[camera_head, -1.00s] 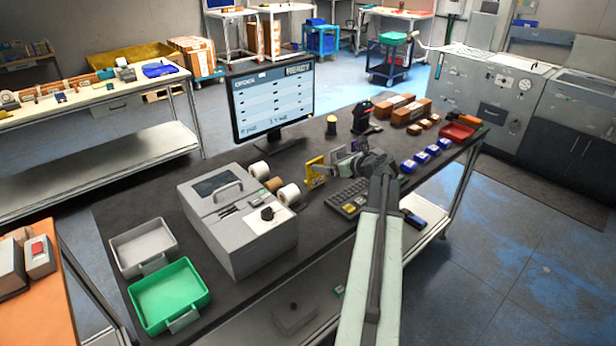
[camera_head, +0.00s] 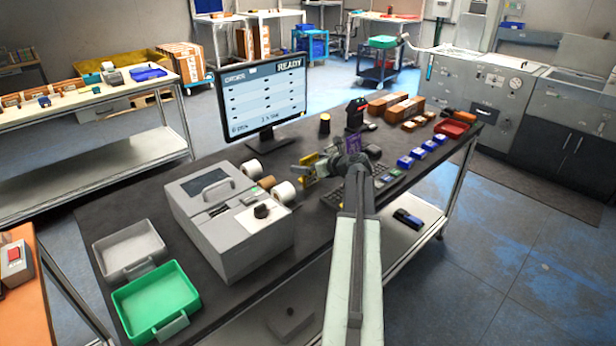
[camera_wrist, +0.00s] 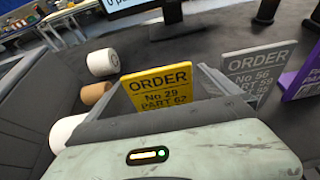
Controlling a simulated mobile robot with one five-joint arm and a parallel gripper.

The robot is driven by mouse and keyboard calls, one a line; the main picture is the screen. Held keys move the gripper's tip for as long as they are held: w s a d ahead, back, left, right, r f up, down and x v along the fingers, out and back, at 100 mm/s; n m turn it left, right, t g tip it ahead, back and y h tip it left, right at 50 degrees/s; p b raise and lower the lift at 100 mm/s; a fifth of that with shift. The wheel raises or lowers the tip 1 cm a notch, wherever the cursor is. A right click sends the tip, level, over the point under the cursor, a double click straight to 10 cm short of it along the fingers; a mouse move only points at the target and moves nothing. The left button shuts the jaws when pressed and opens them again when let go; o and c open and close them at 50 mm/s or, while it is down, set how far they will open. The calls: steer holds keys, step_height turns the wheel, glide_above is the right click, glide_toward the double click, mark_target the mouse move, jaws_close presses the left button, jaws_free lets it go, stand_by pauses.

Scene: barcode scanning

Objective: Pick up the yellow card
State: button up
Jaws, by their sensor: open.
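My gripper (camera_wrist: 165,82) is open, with one finger to the left of the card and one to the right. The card's lower edge is hidden behind my gripper's body. In the head view the yellow card (camera_head: 309,166) shows as a small patch beside the tips of my gripper (camera_head: 305,167). I cannot tell whether either finger touches it.
A grey card (camera_wrist: 252,72) stands close to the right, with a purple card (camera_wrist: 300,75) beyond it. White and brown rolls (camera_wrist: 100,62) and a grey machine (camera_head: 222,218) lie to the left. A monitor (camera_head: 262,100) stands behind.

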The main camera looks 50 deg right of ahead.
steer(key=x, duration=0.2)
steer(key=shift+w+f+b, duration=0.2)
steer(key=shift+w+b, duration=0.15)
steer(key=shift+b, duration=0.05)
steer(key=shift+r, duration=0.1)
steer(key=c, duration=1.4)
steer(key=shift+o, duration=0.2)
